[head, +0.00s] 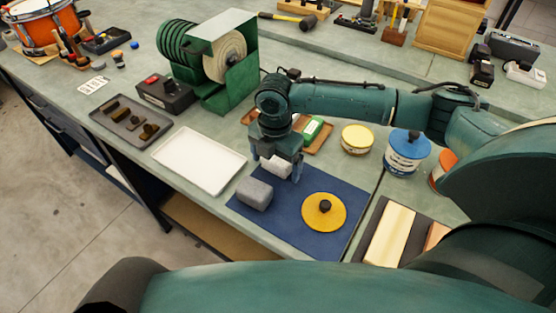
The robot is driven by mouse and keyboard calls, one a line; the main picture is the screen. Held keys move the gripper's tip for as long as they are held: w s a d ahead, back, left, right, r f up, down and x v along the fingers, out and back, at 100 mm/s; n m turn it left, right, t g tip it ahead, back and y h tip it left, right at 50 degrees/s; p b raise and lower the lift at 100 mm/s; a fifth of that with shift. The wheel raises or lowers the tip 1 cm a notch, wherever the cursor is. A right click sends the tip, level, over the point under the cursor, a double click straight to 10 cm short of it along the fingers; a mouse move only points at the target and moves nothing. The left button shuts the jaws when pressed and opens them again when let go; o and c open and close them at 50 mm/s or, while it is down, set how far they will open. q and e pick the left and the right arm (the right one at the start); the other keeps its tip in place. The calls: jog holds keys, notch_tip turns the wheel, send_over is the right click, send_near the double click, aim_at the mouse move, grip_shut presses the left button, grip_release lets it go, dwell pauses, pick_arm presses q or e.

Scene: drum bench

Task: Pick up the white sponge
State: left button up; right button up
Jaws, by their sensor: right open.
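The white sponge (275,167) is a small pale block near the far left part of the dark blue mat (290,225). My right gripper (276,172) points down over it, with one finger on each side. The fingers are open, and I cannot tell whether they touch the sponge. The gripper body hides the sponge's top and far part. My left gripper is not in view.
A grey block (255,193) lies just in front of the white sponge. A yellow disc with a black knob (323,211) is on the mat's right. A white tray (199,160) is left. Tins, including a blue-lidded one (407,152), stand right.

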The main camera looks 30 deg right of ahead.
jog(key=shift+c, duration=0.4)
jog(key=c, duration=0.9)
jog(key=shift+r, duration=0.15)
